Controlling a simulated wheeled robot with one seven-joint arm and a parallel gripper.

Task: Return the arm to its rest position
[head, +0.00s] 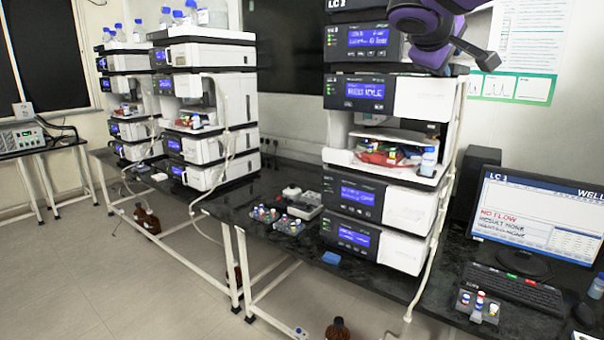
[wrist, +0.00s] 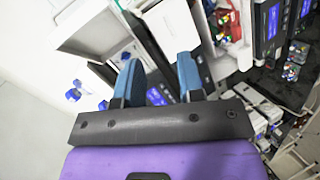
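My purple and dark grey arm (head: 432,28) is raised at the top right of the head view, in front of the upper part of the LC 3 column stack (head: 368,94). In the wrist view my gripper (wrist: 160,72) shows two blue fingers standing apart, with only background seen between them. It appears to hold nothing. The fingertips cannot be made out clearly in the head view. The wrist view is tilted, with the stack's white and dark modules behind the fingers.
The stack's open bay holds a red tray (head: 378,155) with vials. A monitor (head: 537,220), keyboard (head: 513,284) and vial rack (head: 477,306) stand at the right. Other stacks (head: 207,110) stand left.

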